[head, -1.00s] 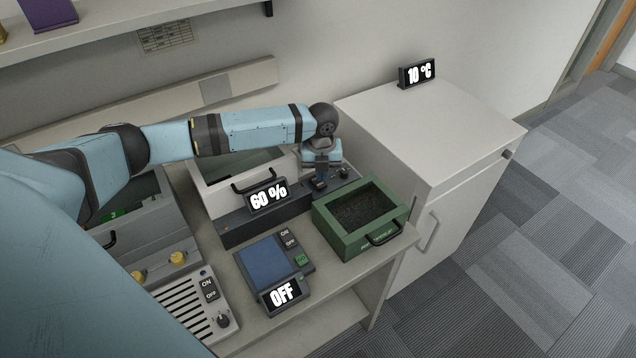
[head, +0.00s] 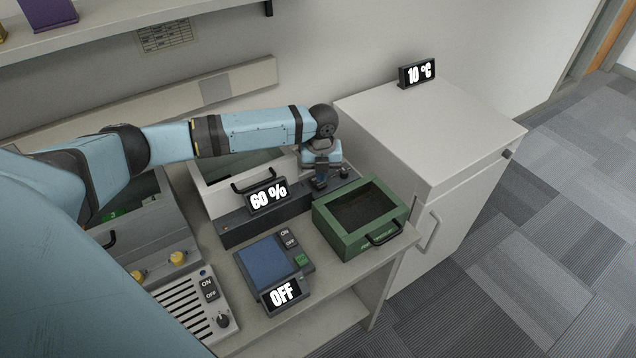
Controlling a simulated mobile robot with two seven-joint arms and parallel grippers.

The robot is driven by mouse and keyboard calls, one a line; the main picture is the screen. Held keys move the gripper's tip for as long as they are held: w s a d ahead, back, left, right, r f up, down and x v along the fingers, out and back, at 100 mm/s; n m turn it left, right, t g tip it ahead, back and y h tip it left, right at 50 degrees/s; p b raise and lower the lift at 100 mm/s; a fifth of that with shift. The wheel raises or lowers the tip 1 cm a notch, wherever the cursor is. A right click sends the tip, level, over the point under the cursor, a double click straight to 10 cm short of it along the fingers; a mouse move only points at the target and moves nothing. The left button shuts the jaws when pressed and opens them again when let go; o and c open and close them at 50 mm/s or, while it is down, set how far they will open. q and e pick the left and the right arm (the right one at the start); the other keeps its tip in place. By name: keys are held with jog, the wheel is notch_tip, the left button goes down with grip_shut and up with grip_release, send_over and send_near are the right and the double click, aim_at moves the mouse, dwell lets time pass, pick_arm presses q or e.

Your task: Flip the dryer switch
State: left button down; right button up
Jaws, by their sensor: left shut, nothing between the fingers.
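A white and dark grey unit (head: 265,222) with a "60 %" display (head: 268,196) stands at the back of the bench; it may be the dryer, but no readable label says so. My left gripper (head: 320,184) points down over the right end of its dark front panel, shut and empty. A small dark knob or switch (head: 344,171) shows just right of the fingers. The fingers hide part of the panel, and I cannot tell whether they touch a control. My right gripper is not in view.
A green open box (head: 333,238) with a black handle stands close right of the gripper. A blue-topped device (head: 262,262) reads "OFF". A vented panel (head: 190,312) is at front left. A white cabinet (head: 440,130) with a "10 °C" display stands right.

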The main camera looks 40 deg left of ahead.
pick_arm(q)
jog(key=shift+f, duration=0.7)
jog(key=shift+s+f+b, duration=0.1)
jog(key=shift+f+b, duration=0.2)
jog(key=shift+f, duration=0.2)
dwell(0.6)
notch_tip(320, 180, up, 2)
jog(key=p, duration=0.2)
jog(key=shift+r+p, duration=0.15)
jog(key=shift+p, duration=0.2)
notch_tip(320, 180, up, 5)
jog(key=p, duration=0.5)
jog(key=shift+f, duration=0.2)
